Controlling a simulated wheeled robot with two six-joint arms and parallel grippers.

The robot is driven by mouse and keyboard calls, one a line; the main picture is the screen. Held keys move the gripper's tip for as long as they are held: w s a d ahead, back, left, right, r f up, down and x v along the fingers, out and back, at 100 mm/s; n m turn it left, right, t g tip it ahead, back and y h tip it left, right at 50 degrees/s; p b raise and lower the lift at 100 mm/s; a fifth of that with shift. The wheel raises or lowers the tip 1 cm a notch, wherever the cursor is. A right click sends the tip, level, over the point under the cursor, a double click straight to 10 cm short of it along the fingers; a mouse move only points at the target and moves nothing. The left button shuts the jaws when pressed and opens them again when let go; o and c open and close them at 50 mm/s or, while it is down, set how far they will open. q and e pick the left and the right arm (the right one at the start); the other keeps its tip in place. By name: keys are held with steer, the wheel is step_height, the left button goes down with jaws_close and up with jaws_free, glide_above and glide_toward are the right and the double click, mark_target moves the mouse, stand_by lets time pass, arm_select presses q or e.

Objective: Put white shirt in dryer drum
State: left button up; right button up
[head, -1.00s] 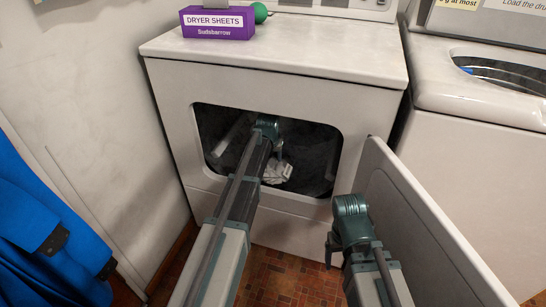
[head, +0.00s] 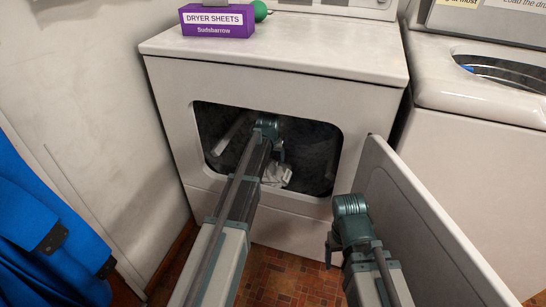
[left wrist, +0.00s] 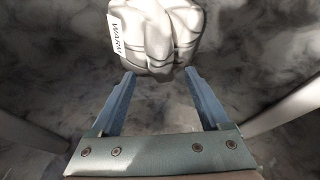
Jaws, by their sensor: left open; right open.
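The white shirt (head: 277,174) lies bunched inside the dryer drum (head: 310,160), low in the opening. In the left wrist view the shirt (left wrist: 155,35) is a crumpled white bundle with a tag reading "WARM", just beyond the fingertips. My left gripper (left wrist: 158,80) is open and empty, with the shirt apart from its fingers. In the head view my left gripper (head: 278,150) is inside the dryer opening, above the shirt. My right gripper (head: 329,250) is outside, low in front of the open dryer door; its fingers show only partly.
The dryer door (head: 430,225) stands open to the right. A purple dryer sheets box (head: 217,22) and a green ball (head: 260,11) sit on top of the dryer. A washer (head: 480,130) is at the right. Blue cloth (head: 45,225) hangs at the left.

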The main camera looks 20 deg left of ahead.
arm_select(q)
steer(key=shift+r+p, duration=0.3)
steer(key=shift+r, duration=0.2)
steer(key=shift+p+v, duration=0.9)
steer(key=shift+v, duration=0.05)
steer(key=s, duration=0.4)
steer(key=s+d, duration=0.1)
steer(key=s, duration=0.6)
steer(key=shift+s+d+f+b, duration=0.2)
steer(key=shift+s+f+b, duration=0.15)
steer(key=shift+s, duration=0.05)
steer(key=s+d+m+g, duration=0.2)
steer(key=s+d, duration=0.6)
steer(key=s, duration=0.3)
steer(key=s+d+f+m+g, duration=0.1)
steer(key=s+d+m+g, duration=0.1)
steer(key=s+d, duration=0.6)
steer(key=s+m, duration=0.1)
steer(key=s, duration=0.2)
steer(key=shift+s+f+g+y, duration=0.2)
steer(key=shift+s+g+y, duration=0.1)
steer(key=shift+s+y, duration=0.1)
steer(key=shift+d, duration=0.1)
